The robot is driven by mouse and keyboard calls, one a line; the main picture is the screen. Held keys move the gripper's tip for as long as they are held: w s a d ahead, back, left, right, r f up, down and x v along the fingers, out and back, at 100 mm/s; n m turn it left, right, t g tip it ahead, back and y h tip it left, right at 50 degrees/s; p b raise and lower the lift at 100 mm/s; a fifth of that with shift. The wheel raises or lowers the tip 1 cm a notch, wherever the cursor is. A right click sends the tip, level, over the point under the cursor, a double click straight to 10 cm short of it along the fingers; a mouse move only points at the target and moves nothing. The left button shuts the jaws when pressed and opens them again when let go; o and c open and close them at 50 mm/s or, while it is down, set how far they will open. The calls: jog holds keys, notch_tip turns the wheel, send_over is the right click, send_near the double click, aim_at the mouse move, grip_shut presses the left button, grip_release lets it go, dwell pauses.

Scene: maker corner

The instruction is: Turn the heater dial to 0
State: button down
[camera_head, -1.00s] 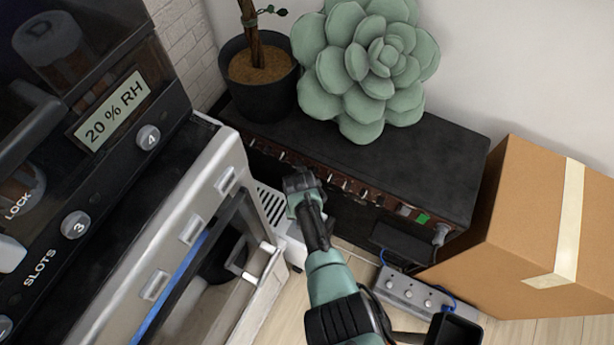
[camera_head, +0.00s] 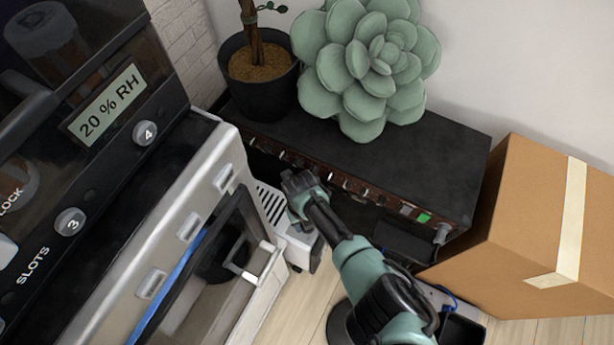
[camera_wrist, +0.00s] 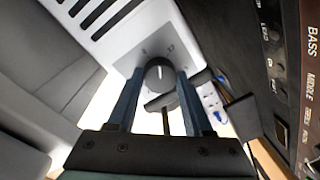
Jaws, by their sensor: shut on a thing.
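The heater (camera_head: 272,203) is a pale box with dark vent slots, standing between the silver-framed cabinet and the black amplifier. In the wrist view its pale face (camera_wrist: 150,48) carries a round dark dial (camera_wrist: 158,68) with a white pointer line facing roughly up the picture. Small scale marks sit above the dial, too small to read surely. My gripper (camera_wrist: 160,79) has its two blue fingers on either side of the dial and is shut on it. In the head view my gripper (camera_head: 301,190) hides the dial.
The black amplifier (camera_head: 420,165) with its row of knobs is close behind my gripper. A cardboard box (camera_head: 530,220) stands right. The silver-framed cabinet (camera_head: 215,160) is close on the left. A potted plant (camera_head: 262,80) and a succulent (camera_head: 370,65) rest on the amplifier.

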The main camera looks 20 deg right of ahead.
jog(key=shift+n+b, duration=0.3)
jog(key=shift+n, duration=0.3)
dwell(0.4)
jog(key=shift+c, duration=1.5)
grip_release()
notch_tip(320, 180, up, 13)
jog(key=p, duration=0.6)
jog(key=shift+a+p, duration=0.4)
